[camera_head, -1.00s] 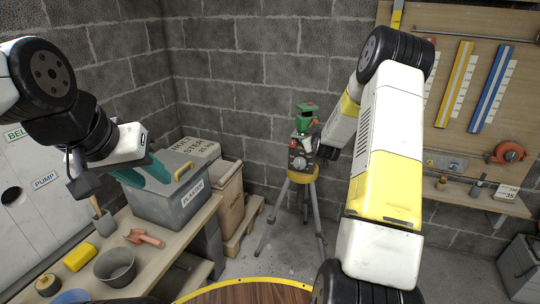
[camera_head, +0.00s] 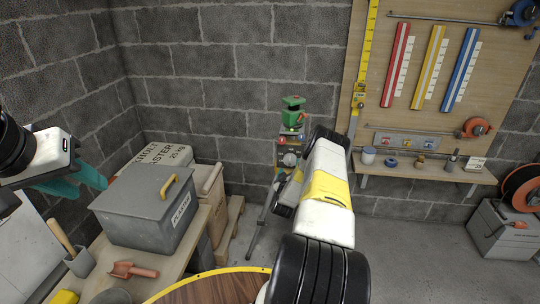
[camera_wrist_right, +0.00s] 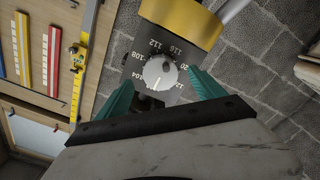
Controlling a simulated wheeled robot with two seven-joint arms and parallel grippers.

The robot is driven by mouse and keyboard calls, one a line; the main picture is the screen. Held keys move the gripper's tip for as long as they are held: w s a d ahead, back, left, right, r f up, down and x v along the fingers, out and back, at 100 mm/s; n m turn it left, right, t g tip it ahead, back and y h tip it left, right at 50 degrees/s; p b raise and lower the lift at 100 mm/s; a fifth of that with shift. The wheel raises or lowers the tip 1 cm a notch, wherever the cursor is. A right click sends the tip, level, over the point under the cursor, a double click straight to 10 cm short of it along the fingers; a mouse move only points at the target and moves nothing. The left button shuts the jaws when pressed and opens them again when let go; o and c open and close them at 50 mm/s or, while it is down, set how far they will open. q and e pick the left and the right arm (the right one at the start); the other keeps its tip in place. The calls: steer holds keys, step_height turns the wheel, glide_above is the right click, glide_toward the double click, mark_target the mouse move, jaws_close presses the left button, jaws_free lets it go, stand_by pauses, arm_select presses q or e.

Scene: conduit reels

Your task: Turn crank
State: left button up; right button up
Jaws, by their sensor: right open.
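No part that I can clearly make out as a crank shows. A tripod device with a green top (camera_head: 293,112) stands by the block wall in the head view. A round pale dial knob (camera_wrist_right: 160,73) with numbers around it sits on its grey face. In the right wrist view my right gripper (camera_wrist_right: 160,92) is open, its teal fingers on either side of the knob's place in the picture; whether they touch it I cannot tell. In the head view my right arm hides its fingers. My left gripper (camera_head: 82,184) is at the left edge, near the grey bin; its opening is unclear.
A grey lidded plaster bin (camera_head: 148,215) stands on the left bench with a red scoop (camera_head: 133,271). A pegboard with coloured rulers (camera_head: 428,65) and a narrow shelf (camera_head: 420,168) is at the right. An orange reel (camera_head: 522,188) stands far right. Floor is clear between.

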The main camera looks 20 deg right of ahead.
mark_target(290, 162)
steer(key=shift+x, duration=2.2)
steer(key=c, duration=1.4)
